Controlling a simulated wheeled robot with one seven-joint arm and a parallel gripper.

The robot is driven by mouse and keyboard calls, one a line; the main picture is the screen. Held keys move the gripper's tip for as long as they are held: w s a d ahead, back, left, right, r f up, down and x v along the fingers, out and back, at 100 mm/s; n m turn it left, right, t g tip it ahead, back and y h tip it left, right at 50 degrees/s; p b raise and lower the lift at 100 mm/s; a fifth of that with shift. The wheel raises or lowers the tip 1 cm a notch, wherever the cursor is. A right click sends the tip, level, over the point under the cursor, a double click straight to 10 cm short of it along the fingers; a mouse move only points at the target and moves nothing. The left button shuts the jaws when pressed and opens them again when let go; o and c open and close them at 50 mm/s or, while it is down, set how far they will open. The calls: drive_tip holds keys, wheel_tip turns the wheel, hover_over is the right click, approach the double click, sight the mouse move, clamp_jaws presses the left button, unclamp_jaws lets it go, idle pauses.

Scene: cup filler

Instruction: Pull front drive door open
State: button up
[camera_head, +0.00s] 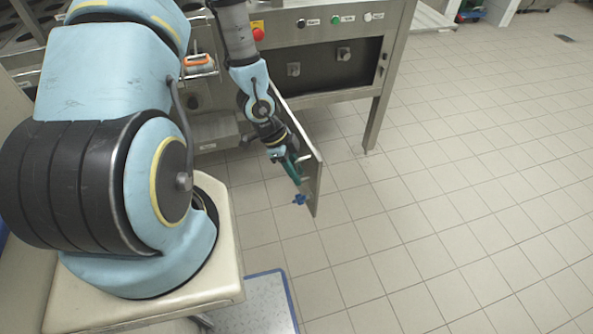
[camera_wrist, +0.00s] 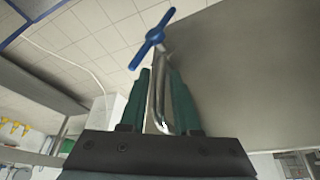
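The front drive door (camera_head: 313,172) is a grey metal panel that stands swung out from the machine's front, seen nearly edge-on in the head view. In the wrist view its broad flat face (camera_wrist: 250,70) fills the right side. My gripper (camera_head: 297,178) is at the door's outer part, on its left face.
The steel machine (camera_head: 330,70) has a red emergency button (camera_head: 258,33) and small control buttons along its upper front. A machine leg (camera_head: 377,122) stands right of the door. The tiled floor (camera_head: 460,200) is clear to the right. A blue-edged panel (camera_head: 255,305) lies at bottom centre.

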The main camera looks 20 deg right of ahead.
drive_tip(key=shift+o, duration=0.9)
drive_tip(key=shift+r, duration=0.1)
drive_tip(key=p+v, duration=0.3)
drive_tip(key=v, duration=0.7)
drive_tip(key=shift+r, duration=0.3)
drive_tip(key=shift+w+a, duration=0.1)
drive_tip(key=shift+a, duration=0.05)
drive_tip(key=w+a+r+n+t+y, duration=0.1)
drive_tip(key=w+a+r+n+y, duration=0.1)
drive_tip(key=a+r+n, duration=0.5)
drive_tip(key=w+a+r+n+t+y, duration=0.2)
drive_tip(key=a+r+n+y, duration=0.1)
drive_tip(key=a+r+n, duration=0.45)
wheel_tip(320, 180, up, 7)
drive_tip(key=s+a+n+h, duration=0.1)
drive_tip(key=s+n, duration=0.1)
drive_tip(key=n, duration=0.5)
drive_tip(key=shift+a+n+t, duration=0.3)
drive_tip(key=shift+a+n, duration=0.05)
drive_tip(key=shift+a, duration=0.05)
idle(0.3)
